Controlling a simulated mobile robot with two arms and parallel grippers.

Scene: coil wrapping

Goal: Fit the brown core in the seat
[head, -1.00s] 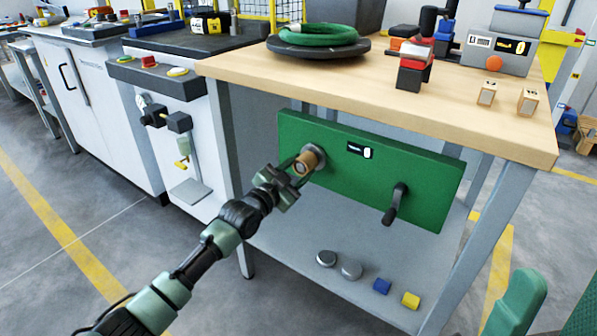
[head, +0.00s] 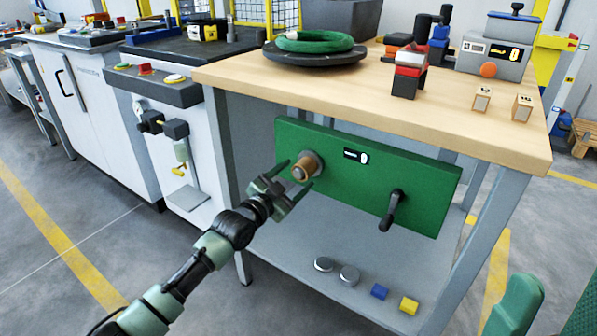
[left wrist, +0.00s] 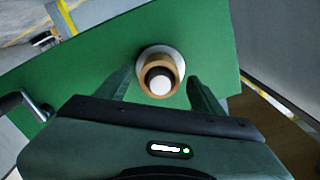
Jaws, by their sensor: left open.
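The brown core (head: 302,171) sits at the round grey seat (head: 314,160) on the green panel (head: 400,190) under the table top. It points out toward me. In the left wrist view the core (left wrist: 158,77) shows end-on, with the pale seat ring (left wrist: 160,53) behind it. My left gripper (head: 295,176) is open in front of the core, with one finger on each side of it. The wrist view shows the open fingers (left wrist: 162,90) apart from the core. How deep the core sits in the seat cannot be told.
A black crank handle (head: 393,210) sticks out of the panel at right. A green coil (head: 314,42) lies on a dark turntable on the wooden table (head: 440,116). Grey discs and blue and yellow blocks (head: 379,291) lie on the lower shelf.

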